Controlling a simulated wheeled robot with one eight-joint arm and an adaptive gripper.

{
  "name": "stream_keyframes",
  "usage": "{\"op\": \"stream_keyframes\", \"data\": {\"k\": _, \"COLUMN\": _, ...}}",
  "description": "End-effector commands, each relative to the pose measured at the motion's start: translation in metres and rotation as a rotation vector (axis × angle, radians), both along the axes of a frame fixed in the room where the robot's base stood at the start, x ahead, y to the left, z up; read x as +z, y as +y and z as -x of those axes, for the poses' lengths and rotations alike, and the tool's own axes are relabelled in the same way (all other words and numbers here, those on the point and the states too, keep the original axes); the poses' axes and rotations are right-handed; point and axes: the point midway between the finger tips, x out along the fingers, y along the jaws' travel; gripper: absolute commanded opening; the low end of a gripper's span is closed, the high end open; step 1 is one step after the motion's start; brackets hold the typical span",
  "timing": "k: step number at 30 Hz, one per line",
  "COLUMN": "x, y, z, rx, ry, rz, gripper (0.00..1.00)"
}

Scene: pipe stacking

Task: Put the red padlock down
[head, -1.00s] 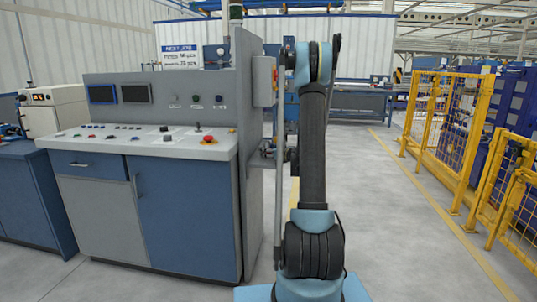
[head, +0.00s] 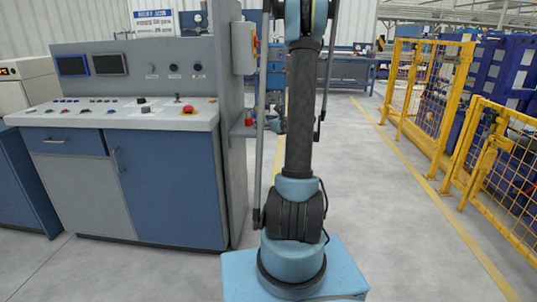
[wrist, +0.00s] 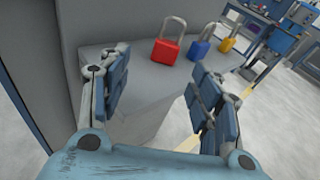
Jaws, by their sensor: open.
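The red padlock (wrist: 166,51) stands upright on a grey shelf (wrist: 135,72) in the wrist view, its shackle on top. My gripper (wrist: 160,62) is open, with its two fingers spread wide. The padlock shows beyond the gap between the fingertips and looks clear of both. In the head view a small red shape, seemingly the same padlock (head: 249,119), shows on the shelf at the console's right side. My gripper (head: 278,118) is to the right of it there, partly hidden by my arm.
A blue padlock (wrist: 201,46) and a yellow padlock (wrist: 228,43) stand to the right of the red one. The grey console (head: 140,170) is left of my arm. Yellow fencing (head: 430,100) stands at the right, with open floor between.

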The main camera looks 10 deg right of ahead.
Motion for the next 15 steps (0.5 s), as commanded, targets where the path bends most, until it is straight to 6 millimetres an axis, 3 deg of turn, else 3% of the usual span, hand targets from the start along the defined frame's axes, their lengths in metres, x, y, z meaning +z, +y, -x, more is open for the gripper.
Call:
{"op": "stream_keyframes", "data": {"k": 8, "x": 0.013, "y": 0.051, "z": 0.052, "rx": 0.182, "ry": -0.035, "rz": 0.366, "gripper": 0.58}}
{"op": "stream_keyframes", "data": {"k": 15, "x": 0.014, "y": 0.086, "z": 0.110, "rx": 0.383, "ry": -0.082, "rz": 0.701, "gripper": 0.58}}
